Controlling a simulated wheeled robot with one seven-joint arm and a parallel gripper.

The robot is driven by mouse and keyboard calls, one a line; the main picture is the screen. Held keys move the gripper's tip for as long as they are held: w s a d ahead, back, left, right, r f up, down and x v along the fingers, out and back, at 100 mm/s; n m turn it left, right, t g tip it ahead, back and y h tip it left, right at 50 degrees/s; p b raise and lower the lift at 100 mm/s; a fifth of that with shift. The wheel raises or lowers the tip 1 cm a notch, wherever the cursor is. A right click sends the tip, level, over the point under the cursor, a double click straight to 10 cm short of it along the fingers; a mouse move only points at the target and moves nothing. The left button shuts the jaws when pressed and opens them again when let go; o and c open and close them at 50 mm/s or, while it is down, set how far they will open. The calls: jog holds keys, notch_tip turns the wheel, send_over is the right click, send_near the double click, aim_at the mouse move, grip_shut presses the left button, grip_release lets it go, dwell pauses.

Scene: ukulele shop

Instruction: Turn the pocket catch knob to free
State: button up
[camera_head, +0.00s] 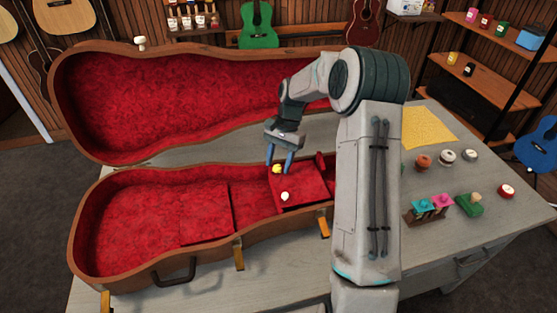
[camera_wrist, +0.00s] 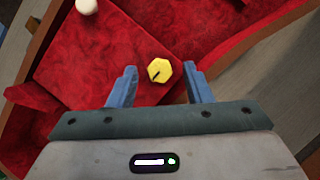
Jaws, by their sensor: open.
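The catch knob (camera_wrist: 159,71) is yellow and faceted with a dark mark line on its top. It sits on the red pocket lid (camera_head: 310,186) inside the open instrument case and also shows in the head view (camera_head: 277,169). A round white knob (camera_head: 285,196) stands on the same lid, nearer the front; the wrist view shows it at the top left (camera_wrist: 87,5). My gripper (camera_wrist: 160,80) is open, its blue fingers on either side of the yellow knob with gaps. It also shows above the knob in the head view (camera_head: 280,162). Whether the fingertips reach knob height I cannot tell.
The brown case (camera_head: 170,270) lies open on a grey table (camera_head: 350,290), its raised lid (camera_head: 190,100) behind. Several loose knobs (camera_head: 447,156), a small rack (camera_head: 427,212) and a green block (camera_head: 468,205) lie at the right, near a yellow cloth (camera_head: 428,128).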

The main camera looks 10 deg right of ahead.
jog(key=shift+c, duration=0.4)
grip_shut()
jog(key=shift+n, duration=0.4)
jog(key=n, duration=0.2)
jog(key=n+h, duration=0.1)
jog(key=shift+w+a+n+g+h, duration=0.2)
jog(key=shift+n+g+h, duration=0.1)
jog(key=shift+n+g, duration=0.1)
jog(key=n, duration=0.2)
jog(key=n+h, duration=0.1)
jog(key=n, duration=0.1)
jog(key=shift+a+h, duration=0.2)
jog(key=shift+h, duration=0.1)
jog(key=n+h, duration=0.1)
jog(key=n, duration=0.4)
jog(key=shift+s+a+h, duration=0.1)
jog(key=shift+a+h, duration=0.1)
jog(key=shift+h, duration=0.2)
jog(key=n+h+b, duration=0.1)
jog(key=n, duration=0.3)
jog(key=shift+s+a+t, duration=0.1)
jog(key=shift+a+t, duration=0.05)
jog(key=shift+t, duration=0.15)
jog(key=shift+n, duration=0.3)
